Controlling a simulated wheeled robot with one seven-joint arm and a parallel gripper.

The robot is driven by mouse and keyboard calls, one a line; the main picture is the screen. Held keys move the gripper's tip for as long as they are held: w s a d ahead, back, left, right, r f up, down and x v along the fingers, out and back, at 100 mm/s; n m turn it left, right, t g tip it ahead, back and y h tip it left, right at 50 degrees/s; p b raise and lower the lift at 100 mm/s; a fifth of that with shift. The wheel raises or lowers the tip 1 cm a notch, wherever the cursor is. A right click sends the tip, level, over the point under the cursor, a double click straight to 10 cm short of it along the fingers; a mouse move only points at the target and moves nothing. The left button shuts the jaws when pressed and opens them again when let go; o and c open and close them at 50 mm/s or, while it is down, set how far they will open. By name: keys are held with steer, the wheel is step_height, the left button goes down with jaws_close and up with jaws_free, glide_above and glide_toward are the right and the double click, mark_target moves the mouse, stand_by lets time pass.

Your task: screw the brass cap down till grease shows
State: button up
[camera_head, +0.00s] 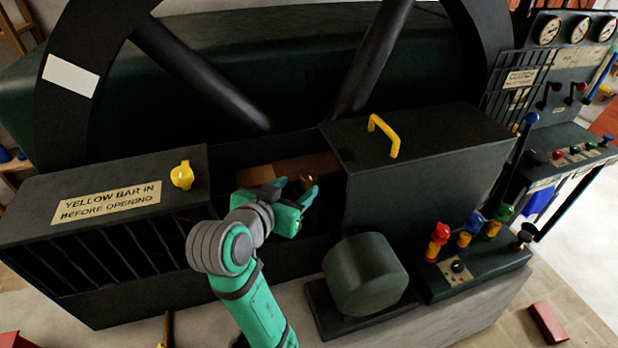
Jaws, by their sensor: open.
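My gripper (306,197) is open at the recess between the two dark green housings, its green fingers pointing up and to the right. A small brass-coloured piece (307,182), likely the brass cap, shows between or just behind the fingertips. I cannot tell whether the fingers touch it. Most of it is hidden by the fingers, and no grease can be made out. A brown block (318,163) lies in the recess behind it.
A box with a yellow handle (384,136) stands right of the recess. A housing labelled "YELLOW BAR IN BEFORE OPENING" (108,203) with a yellow knob (182,175) stands left. A large spoked wheel (190,70) rises behind. A rounded motor (364,275) and coloured levers (465,240) are front right.

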mark_target(306, 181)
steer(key=x, duration=0.9)
steer(key=shift+s+f, duration=0.1)
steer(key=shift+a, duration=0.1)
steer(key=c, duration=1)
steer(key=shift+c, duration=0.2)
